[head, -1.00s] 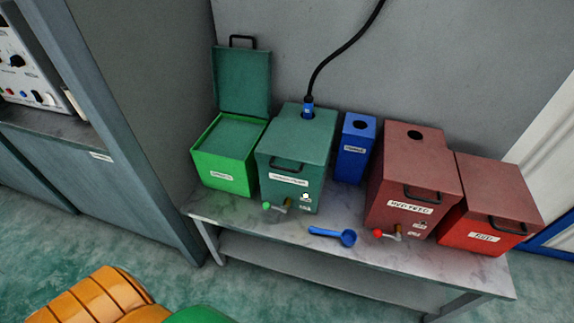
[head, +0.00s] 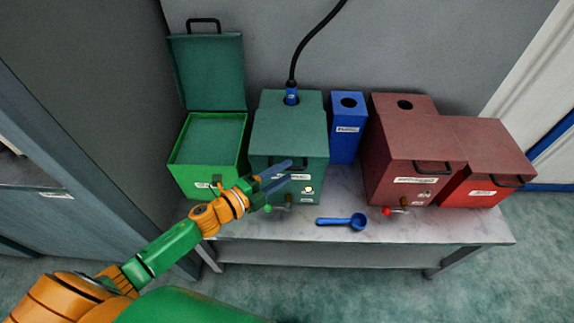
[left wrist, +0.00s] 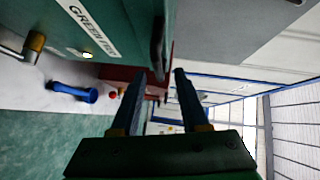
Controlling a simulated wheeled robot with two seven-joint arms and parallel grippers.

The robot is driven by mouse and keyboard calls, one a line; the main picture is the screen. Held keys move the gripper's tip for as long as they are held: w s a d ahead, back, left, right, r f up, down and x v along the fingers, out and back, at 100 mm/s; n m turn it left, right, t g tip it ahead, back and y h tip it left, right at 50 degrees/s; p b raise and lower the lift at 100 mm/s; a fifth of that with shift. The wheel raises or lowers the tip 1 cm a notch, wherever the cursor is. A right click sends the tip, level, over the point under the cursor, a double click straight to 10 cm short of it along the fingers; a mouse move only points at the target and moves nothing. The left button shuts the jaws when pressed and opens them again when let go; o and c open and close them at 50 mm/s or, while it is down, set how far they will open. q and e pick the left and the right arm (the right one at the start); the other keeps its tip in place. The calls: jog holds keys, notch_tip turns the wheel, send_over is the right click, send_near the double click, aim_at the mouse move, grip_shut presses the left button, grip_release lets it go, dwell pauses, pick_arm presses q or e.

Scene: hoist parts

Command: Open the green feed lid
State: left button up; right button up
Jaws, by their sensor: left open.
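The dark green feed box (head: 300,135) stands on the table with its lid shut and a blue-ended black hose in its top. It also shows in the left wrist view (left wrist: 120,70), with its white label (left wrist: 85,25). My left gripper (head: 288,171) is open and empty at the box's front, its fingers partly covering the label. In the left wrist view the fingertips (left wrist: 156,73) point at the dark lid handle (left wrist: 159,45), whose end appears between them. I cannot tell whether they touch it. In the head view the handle is mostly hidden behind the fingers. My right gripper is not in view.
A bright green bin (head: 208,150) with a raised lid (head: 207,72) stands on the left. A blue box (head: 347,135), a dark red box (head: 405,150) and a red bin (head: 485,180) stand to the right. A blue scoop (head: 342,221) lies in front on the table (head: 450,228).

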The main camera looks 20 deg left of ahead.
pick_arm(q)
jog(key=shift+x, duration=1.5)
jog(key=shift+a+f, duration=0.15)
grip_shut()
